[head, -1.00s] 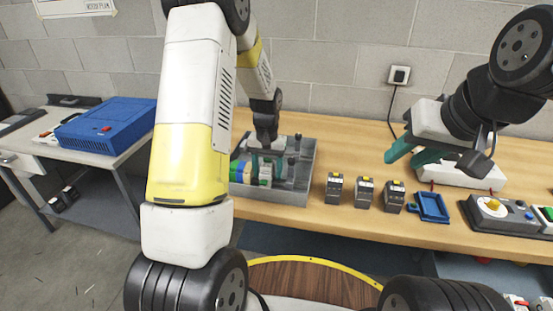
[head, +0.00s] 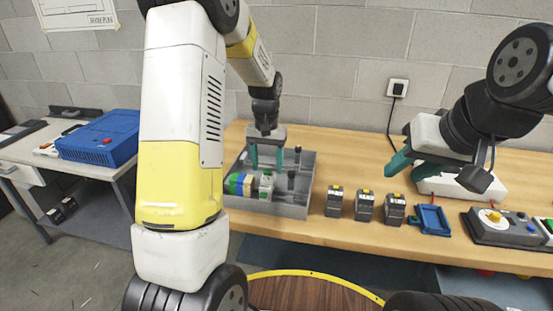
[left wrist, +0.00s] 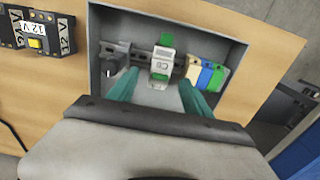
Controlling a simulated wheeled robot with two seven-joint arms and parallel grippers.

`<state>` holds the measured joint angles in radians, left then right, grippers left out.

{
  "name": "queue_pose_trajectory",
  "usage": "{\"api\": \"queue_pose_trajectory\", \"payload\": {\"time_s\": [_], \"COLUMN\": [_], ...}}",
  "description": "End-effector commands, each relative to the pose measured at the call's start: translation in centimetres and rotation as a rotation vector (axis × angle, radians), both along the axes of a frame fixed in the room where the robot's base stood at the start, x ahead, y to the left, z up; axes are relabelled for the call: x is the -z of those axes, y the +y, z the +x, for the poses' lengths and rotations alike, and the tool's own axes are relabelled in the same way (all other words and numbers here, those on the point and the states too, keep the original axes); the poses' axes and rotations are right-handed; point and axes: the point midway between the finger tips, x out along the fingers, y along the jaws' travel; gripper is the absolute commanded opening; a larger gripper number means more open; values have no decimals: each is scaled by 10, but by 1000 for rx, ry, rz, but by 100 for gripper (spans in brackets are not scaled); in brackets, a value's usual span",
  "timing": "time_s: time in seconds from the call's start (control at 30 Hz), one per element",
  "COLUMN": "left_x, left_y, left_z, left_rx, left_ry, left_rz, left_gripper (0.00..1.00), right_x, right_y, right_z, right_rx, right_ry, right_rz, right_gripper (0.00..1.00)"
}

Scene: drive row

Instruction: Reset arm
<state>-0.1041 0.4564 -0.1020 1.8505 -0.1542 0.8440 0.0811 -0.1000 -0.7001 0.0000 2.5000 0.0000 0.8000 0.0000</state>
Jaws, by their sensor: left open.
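My left gripper (head: 267,157) is open and empty above the grey tray (head: 312,180). In the left wrist view its teal fingers (left wrist: 156,90) are spread, with a white and green module (left wrist: 161,62) between and beyond them. That module (head: 266,186) sits on the rail inside the tray, beside blue, green and cream blocks (head: 240,184). My right gripper (head: 415,165) hangs over the right part of the bench, its teal fingers apart and nothing seen between them. A white box behind it is partly hidden.
Dark modules with yellow tops (head: 364,205) stand in a row right of the tray. A blue case (head: 98,139) is on the left side table.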

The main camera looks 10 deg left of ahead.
Motion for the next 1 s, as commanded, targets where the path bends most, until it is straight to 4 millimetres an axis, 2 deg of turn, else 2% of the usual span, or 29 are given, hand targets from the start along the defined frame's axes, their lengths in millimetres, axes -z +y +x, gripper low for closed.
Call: {"api": "queue_pose_trajectory", "payload": {"time_s": [0.2, 0.27, 0.37, 0.5, 0.7, 0.83, 1.0], "left_x": [-6, -17, -48, -99, -153, -175, -188], "left_y": [0, 0, -2, -4, -9, -13, -18], "left_z": [-2, -7, -22, -58, -120, -162, -210], "left_rx": [-1, -3, -6, -6, -2, 6, 13], "left_ry": [-10, -27, -73, -163, -293, -378, -474], "left_rz": [-4, -12, -35, -75, -126, -152, -177], "left_gripper": [58, 58, 58, 58, 58, 58, 58], "right_x": [0, 0, 0, 0, 0, 0, 0], "right_y": [0, 0, 0, 0, 0, 0, 0], "right_z": [0, 0, 0, 0, 0, 0, 0], "right_rx": [0, 0, 0, 0, 0, 0, 0], "right_ry": [0, 0, 0, 0, 0, 0, 0], "right_rz": [0, 0, 0, 0, 0, 0, 0], "right_gripper": [36, 36, 36, 36, 36, 36, 36]}}
